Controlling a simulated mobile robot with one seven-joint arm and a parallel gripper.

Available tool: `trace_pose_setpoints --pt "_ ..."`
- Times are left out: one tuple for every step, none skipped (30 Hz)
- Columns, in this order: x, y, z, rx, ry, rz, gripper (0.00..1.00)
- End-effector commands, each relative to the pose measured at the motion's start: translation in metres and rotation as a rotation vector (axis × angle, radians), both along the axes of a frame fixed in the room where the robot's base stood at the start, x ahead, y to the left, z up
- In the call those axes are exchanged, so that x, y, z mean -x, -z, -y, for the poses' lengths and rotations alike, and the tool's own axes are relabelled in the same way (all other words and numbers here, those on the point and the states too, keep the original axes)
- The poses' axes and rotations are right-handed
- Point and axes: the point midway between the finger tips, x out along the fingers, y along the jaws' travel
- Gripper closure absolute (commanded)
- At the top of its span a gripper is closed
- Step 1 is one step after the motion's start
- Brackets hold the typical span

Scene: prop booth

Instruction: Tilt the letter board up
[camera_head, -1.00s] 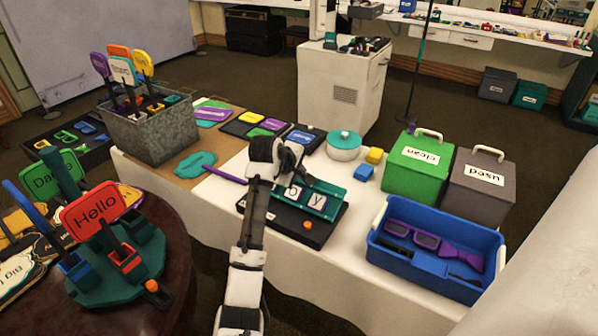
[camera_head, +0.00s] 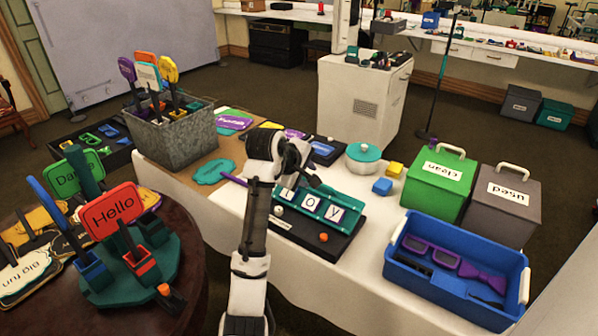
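The letter board (camera_head: 341,198) is a teal panel with white letter tiles reading "JOY". It stands on a black base (camera_head: 310,243) on the white-covered table, its face leaning back and its rear edge raised. My gripper (camera_head: 308,178) is at the board's upper left edge, just behind the letters. The arm comes from the front and covers the base's left end. The fingers are small and dark, so I cannot tell their opening or whether they touch the board.
Behind the board are a teal-lidded white pot (camera_head: 364,156) and blue (camera_head: 382,187) and yellow blocks. At right stand a green "clean" box (camera_head: 436,184), a grey "used" box (camera_head: 500,210) and a blue tray (camera_head: 450,285). A round table with signs (camera_head: 112,208) is at left.

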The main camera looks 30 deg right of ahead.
Motion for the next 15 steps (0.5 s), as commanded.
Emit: trace_pose_setpoints --pt "0.002 -0.008 -0.007 0.003 -0.001 0.004 0.68" --pt "0.004 -0.013 -0.01 0.003 -0.001 0.004 0.68" --pt "0.006 -0.018 -0.015 0.002 0.0 0.002 0.68" --pt "0.007 -0.021 -0.017 0.002 0.0 0.002 0.68" --pt "0.008 -0.024 -0.02 0.002 -0.001 0.002 0.68" --pt "0.009 -0.028 -0.023 0.002 -0.001 0.001 0.68" --pt "0.01 -0.031 -0.025 0.003 -0.001 0.001 0.68" --pt "0.01 -0.033 -0.027 0.002 -0.001 0.001 0.68" --pt "0.011 -0.035 -0.029 0.001 -0.001 0.0 0.68" --pt "0.012 -0.036 -0.03 0.001 0.0 0.0 0.68" --pt "0.012 -0.037 -0.03 0.001 0.0 0.0 0.68" --pt "0.012 -0.038 -0.031 0.001 0.0 0.0 0.68" --pt "0.013 -0.038 -0.031 0.001 0.0 0.0 0.68" --pt "0.013 -0.038 -0.031 0.001 0.0 0.0 0.68" --pt "0.013 -0.038 -0.031 0.0 0.001 -0.001 0.68"
